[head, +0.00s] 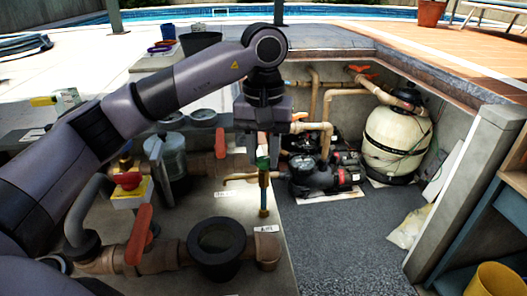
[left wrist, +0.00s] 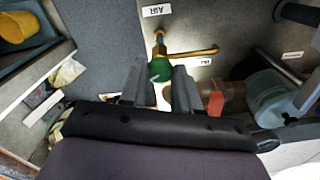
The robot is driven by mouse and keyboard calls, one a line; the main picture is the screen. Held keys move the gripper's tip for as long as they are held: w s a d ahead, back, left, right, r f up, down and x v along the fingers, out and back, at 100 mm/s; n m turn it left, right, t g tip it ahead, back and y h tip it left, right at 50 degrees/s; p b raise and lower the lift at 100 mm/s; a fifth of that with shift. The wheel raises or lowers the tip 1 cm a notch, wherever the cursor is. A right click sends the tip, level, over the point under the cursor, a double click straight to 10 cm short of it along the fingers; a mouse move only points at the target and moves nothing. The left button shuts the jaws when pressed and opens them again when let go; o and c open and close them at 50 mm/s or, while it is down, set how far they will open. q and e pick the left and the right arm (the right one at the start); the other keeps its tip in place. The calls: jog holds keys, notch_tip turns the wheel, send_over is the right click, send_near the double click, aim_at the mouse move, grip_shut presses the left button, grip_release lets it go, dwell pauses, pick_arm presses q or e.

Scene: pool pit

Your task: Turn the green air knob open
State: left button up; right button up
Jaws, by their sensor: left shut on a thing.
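The green air knob (head: 262,163) sits on top of an upright brass valve pipe (head: 264,195), with a white label (head: 266,229) beside its foot. My left gripper (head: 264,150) reaches down over the knob from above and is shut on it. In the left wrist view the green knob (left wrist: 160,70) shows between the two fingers of the left gripper (left wrist: 160,84), and the label reading AIR (left wrist: 158,10) lies beyond it. The fingers hide part of the knob in the head view. My right gripper is not in view.
A red-handled valve (head: 138,235) and a black ring fitting (head: 217,248) stand near left on the panel. A red knob on a yellow box (head: 128,182) is further left. Pumps (head: 318,175) and a cream filter tank (head: 395,140) stand behind. The grey floor (head: 345,240) is clear.

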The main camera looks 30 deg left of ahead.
aim_at(264, 159)
pick_arm(q)
jog(key=n, duration=0.4)
jog(key=shift+n, duration=0.3)
jog(key=n, duration=0.4)
jog(key=shift+n, duration=0.3)
jog(key=n, duration=0.4)
jog(key=shift+r+n, duration=0.1)
jog(key=shift+n, duration=2)
jog(key=o, duration=1.1)
jog(key=shift+c, duration=0.2)
jog(key=shift+r, duration=3.55)
